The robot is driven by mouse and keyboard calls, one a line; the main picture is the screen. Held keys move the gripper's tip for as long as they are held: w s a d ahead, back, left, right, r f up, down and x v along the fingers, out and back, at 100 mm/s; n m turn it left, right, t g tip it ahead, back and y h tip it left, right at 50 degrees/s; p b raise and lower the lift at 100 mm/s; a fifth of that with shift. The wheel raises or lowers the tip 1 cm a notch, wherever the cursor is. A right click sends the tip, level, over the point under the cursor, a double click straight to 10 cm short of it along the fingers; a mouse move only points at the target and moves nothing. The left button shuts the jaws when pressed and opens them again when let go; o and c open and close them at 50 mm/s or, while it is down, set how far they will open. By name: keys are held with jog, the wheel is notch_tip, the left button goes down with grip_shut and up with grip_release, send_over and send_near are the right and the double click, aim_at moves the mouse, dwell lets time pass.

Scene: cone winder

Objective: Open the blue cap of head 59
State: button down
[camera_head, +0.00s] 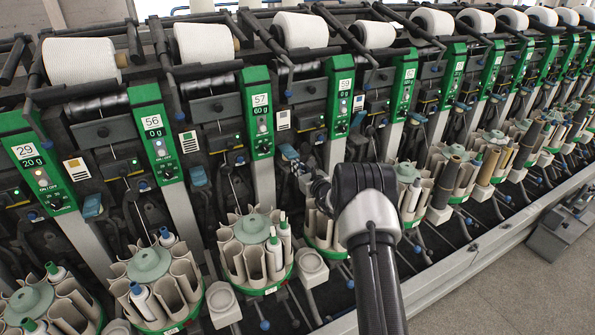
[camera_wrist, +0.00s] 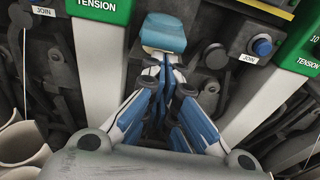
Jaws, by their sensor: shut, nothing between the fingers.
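The blue cap (camera_wrist: 163,32) is at the top centre of the wrist view, on the dark machine front between two green TENSION panels. In the head view the cap (camera_head: 288,152) sits left of the green panel (camera_head: 339,95), whose small number looks like 59 but is hard to read. My gripper (camera_wrist: 163,72) is shut and empty. Its fingertips are at the cap's lower edge; I cannot tell whether they touch. In the head view my gripper (camera_head: 303,170) is partly hidden by my own arm.
A blue JOIN button (camera_wrist: 262,46) is right of the cap. Green panel posts stand close on both sides. Round bobbin magazines (camera_head: 253,240) line the front below. Large white cones (camera_head: 300,30) run along the top. Open floor (camera_head: 540,280) lies at the lower right.

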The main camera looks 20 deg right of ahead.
jog(key=shift+r, duration=0.1)
jog(key=shift+r+g+p, duration=0.3)
jog(key=shift+g+p, duration=0.3)
jog(key=shift+p, duration=0.2)
jog(key=shift+s+r+g+p, duration=0.1)
jog(key=shift+r+g+p, duration=0.15)
jog(key=shift+g+p, duration=0.3)
